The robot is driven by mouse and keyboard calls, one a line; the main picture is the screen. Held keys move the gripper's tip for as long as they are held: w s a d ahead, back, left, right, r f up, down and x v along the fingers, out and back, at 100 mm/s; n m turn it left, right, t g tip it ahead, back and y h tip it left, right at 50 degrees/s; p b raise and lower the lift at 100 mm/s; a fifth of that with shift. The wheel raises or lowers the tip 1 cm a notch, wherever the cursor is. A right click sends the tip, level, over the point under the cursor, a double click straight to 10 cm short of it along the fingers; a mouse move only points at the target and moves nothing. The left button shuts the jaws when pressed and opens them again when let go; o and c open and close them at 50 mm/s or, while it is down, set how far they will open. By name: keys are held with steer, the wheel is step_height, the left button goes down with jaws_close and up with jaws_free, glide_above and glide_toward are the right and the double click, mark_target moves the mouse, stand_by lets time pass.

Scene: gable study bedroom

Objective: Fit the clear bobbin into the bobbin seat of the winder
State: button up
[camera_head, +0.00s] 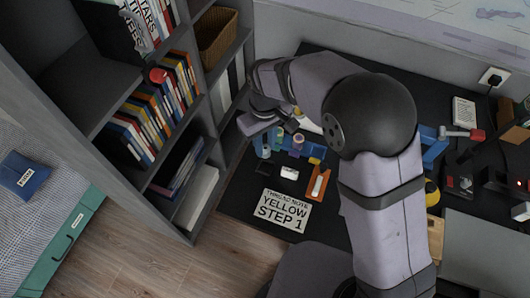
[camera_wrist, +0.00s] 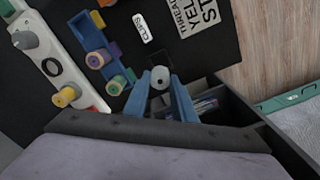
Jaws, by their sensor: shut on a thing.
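My gripper (camera_wrist: 160,88) has its two blue fingers on either side of the clear bobbin (camera_wrist: 160,77), a small pale grey-white ring with a dark centre hole. The bobbin is held at the fingertips, over the dark desk. In the head view my gripper (camera_head: 262,148) is small, at the desk's left end near the shelf, and the bobbin cannot be made out. A long white body (camera_wrist: 36,47) at the left of the wrist view looks like the winder. It carries a grey knob, a black ring and a yellow-topped piece. I cannot tell which part is the bobbin seat.
A blue rack (camera_wrist: 93,38) with several thread spools stands between the white body and my gripper. A white clips box (camera_wrist: 143,28), a thread note card (camera_head: 283,210) and an orange tray (camera_head: 312,194) lie on the desk. A bookshelf (camera_head: 200,185) borders the left.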

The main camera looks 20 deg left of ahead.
steer(key=shift+w+r, duration=0.1)
steer(key=shift+r, duration=0.85)
steer(key=w+d+r, duration=0.1)
steer(key=w+d, duration=0.4)
steer(key=w, duration=0.6)
steer(key=w+d+r, duration=0.1)
steer(key=w+d, duration=0.5)
steer(key=w, duration=0.6)
steer(key=shift+s+a+f+p, duration=0.15)
steer(key=shift+f+p, duration=0.45)
steer(key=shift+f, duration=1.95)
steer(key=shift+w+a+f+p, duration=0.1)
steer(key=shift+f+p, duration=0.5)
steer(key=shift+f, duration=1.95)
steer(key=shift+f, duration=0.15)
steer(key=o, duration=1)
